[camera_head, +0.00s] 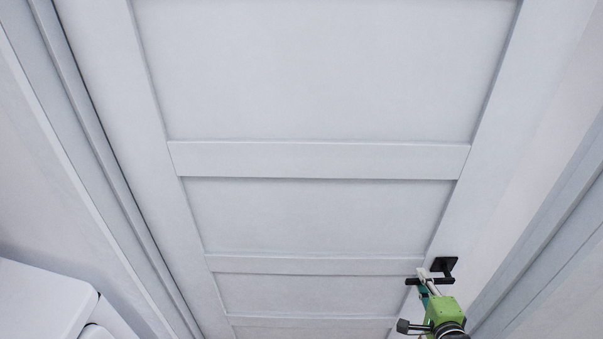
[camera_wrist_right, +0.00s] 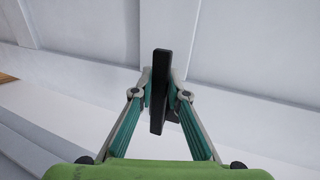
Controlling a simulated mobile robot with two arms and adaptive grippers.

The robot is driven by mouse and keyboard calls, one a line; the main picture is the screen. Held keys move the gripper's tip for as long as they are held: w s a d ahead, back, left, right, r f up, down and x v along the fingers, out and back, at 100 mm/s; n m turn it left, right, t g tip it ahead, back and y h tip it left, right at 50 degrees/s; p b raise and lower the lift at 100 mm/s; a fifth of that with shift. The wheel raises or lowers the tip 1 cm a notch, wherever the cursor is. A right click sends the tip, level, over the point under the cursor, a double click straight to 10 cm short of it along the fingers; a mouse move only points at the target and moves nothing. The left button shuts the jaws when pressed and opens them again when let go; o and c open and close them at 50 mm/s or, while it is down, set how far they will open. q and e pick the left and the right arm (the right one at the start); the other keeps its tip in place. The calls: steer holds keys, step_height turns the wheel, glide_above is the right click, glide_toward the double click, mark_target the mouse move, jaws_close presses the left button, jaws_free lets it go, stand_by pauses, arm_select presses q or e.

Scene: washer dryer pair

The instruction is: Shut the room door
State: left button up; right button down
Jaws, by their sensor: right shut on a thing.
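The white panelled room door (camera_head: 320,160) fills most of the head view. Its black handle (camera_head: 445,265) is at the lower right, near the door's right edge. My right gripper (camera_head: 425,278), green with pale fingertips, is at the handle. In the right wrist view, the black handle (camera_wrist_right: 159,90) stands between the two fingertips of my right gripper (camera_wrist_right: 160,98), which is shut on it. The door's surface (camera_wrist_right: 230,40) is behind the handle. My left gripper is in neither view.
The door frame (camera_head: 110,150) runs along the left of the door. On the right, a gap with a pale wall separates the door's edge from the other jamb (camera_head: 550,240). A white rounded appliance (camera_head: 45,300) stands at the lower left.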

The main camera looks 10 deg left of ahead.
steer(key=shift+s+r+h+p, duration=0.15)
steer(key=shift+s+h+p, duration=0.15)
steer(key=shift+s+p, duration=1.05)
steer(key=shift+s+b, duration=0.3)
steer(key=shift+b, duration=0.05)
steer(key=shift+m+h, duration=0.5)
steer(key=shift+m, duration=0.1)
steer(key=shift+s+p, duration=1.35)
steer(key=shift+s, duration=1.2)
